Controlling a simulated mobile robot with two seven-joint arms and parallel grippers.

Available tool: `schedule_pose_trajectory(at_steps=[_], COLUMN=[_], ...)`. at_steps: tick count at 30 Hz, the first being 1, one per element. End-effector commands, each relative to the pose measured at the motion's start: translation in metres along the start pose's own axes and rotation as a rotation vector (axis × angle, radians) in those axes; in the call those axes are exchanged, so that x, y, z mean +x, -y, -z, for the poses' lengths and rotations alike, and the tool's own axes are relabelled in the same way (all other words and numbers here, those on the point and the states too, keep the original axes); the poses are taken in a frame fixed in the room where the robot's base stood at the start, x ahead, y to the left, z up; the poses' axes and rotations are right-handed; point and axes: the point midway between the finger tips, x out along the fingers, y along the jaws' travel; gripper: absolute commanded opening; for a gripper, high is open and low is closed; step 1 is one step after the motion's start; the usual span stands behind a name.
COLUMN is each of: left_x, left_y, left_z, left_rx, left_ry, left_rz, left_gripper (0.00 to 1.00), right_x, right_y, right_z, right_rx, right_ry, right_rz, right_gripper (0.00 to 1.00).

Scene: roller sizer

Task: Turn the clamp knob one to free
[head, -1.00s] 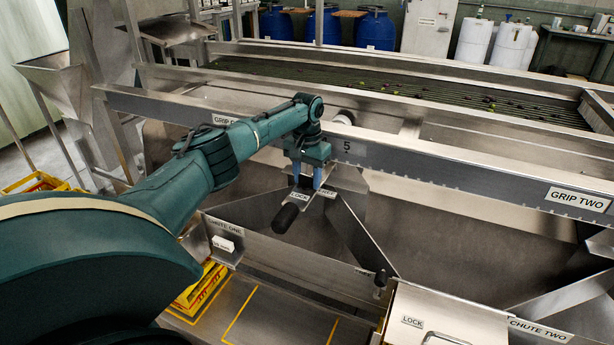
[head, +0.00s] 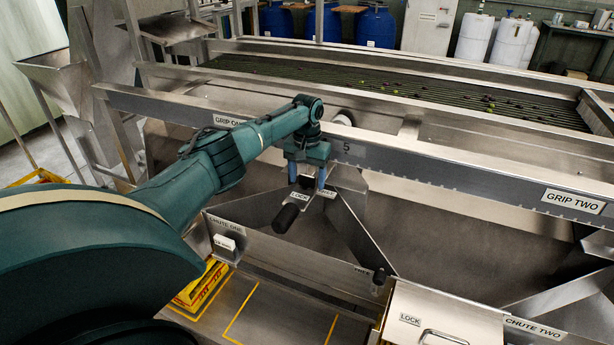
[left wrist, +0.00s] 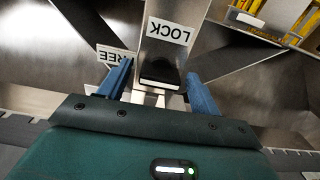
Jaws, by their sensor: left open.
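My left gripper (head: 306,183) is open, its two blue fingers pointing down over the label area below the long beam. In the left wrist view the open fingers (left wrist: 164,85) stand on either side of a dark knob (left wrist: 160,74), with gaps visible. The LOCK label (head: 299,197) and FREE label (head: 327,193) lie by the fingertips. They show upside down in the left wrist view, LOCK (left wrist: 170,31) beyond the knob and FREE (left wrist: 117,58) partly behind the left finger. In the head view the gripper hides the knob. My right gripper is not in view.
A black handle (head: 285,218) sticks out just below the LOCK label. The steel beam (head: 430,166) runs behind the gripper. Chute one (head: 228,232) is at lower left, and a lidded box (head: 440,315) marked LOCK is at lower right. Yellow crates (head: 197,287) stand below.

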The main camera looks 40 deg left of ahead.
Motion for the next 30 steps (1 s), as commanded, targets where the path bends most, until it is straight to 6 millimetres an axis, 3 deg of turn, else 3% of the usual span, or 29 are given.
schedule_pose_trajectory(at_steps=[10, 24, 30], left_x=[-0.010, -0.106, -0.128], left_y=[0.000, 0.000, 0.000], left_z=[0.000, 0.001, 0.000], left_rx=[0.002, 0.000, 0.000], left_ry=[0.000, -0.003, 0.000], left_rz=[-0.001, -0.001, 0.000], left_gripper=[0.64, 0.64, 0.64], right_x=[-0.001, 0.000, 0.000], right_y=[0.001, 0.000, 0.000], right_z=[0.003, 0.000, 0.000], right_rx=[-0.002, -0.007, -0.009], right_ry=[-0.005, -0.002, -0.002], right_rz=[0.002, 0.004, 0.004], right_gripper=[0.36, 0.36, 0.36])
